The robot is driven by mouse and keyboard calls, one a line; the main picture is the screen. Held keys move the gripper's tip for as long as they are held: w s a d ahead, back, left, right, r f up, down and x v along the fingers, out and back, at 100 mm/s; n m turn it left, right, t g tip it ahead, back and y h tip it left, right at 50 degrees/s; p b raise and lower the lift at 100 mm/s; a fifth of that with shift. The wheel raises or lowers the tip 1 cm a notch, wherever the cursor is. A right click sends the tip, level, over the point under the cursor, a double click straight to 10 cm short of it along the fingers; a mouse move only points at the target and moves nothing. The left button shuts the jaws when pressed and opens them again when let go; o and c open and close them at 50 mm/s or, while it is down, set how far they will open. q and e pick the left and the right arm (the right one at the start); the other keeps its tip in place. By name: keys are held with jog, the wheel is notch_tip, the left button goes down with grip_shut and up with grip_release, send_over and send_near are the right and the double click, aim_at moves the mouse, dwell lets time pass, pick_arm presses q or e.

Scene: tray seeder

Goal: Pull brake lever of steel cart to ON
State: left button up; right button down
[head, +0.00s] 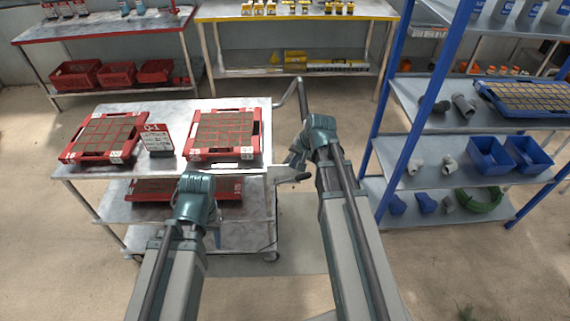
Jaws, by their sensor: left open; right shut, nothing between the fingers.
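The steel cart (185,112) stands left of centre, with a metal top, lower shelves and a bent push handle (303,97) at its right end. A lever with a dark grip (302,178), apparently the brake lever, sticks out at the cart's front right corner beside a pale plate (281,173). My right gripper (294,161) is shut and empty, just above the lever; I cannot tell whether it touches. My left gripper (197,182) is open at the cart's front edge, its fingers mostly hidden by its own wrist. The lever's marking is too small to read.
Two red seed trays (68,153) (192,152) and a red sign (157,139) stand on the cart top. A red tray (150,190) lies on the shelf below. A blue-framed rack (397,105) stands close on the right. Benches line the back; floor between is clear.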

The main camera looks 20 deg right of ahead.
aim_at(303, 174)
jog(key=shift+s+d+f+t+y+b, duration=0.15)
jog(key=shift+d+f+y+b, duration=0.35)
jog(key=shift+d+b, duration=0.1)
jog(key=shift+s+d+f+t+y+b, duration=0.15)
jog(key=shift+d+f+y+b, duration=0.25)
jog(key=shift+d+f+b, duration=0.15)
jog(key=shift+s+d+f+b, duration=0.2)
jog(key=shift+d+f+b, duration=0.35)
jog(key=shift+b, duration=0.1)
jog(key=shift+s+d+f, duration=0.1)
jog(key=shift+d, duration=0.05)
jog(key=shift+s+f, duration=0.1)
jog(key=r+p, duration=0.3)
jog(key=w+a+r+p, duration=0.1)
jog(key=r, duration=0.1)
jog(key=shift+r+p, duration=0.15)
jog(key=shift+p, duration=0.25)
jog(key=s+d+r+p, duration=0.4)
jog(key=r+p, duration=0.2)
jog(key=shift+d+r, duration=0.15)
jog(key=shift+d, duration=0.1)
jog(key=shift+s, duration=0.1)
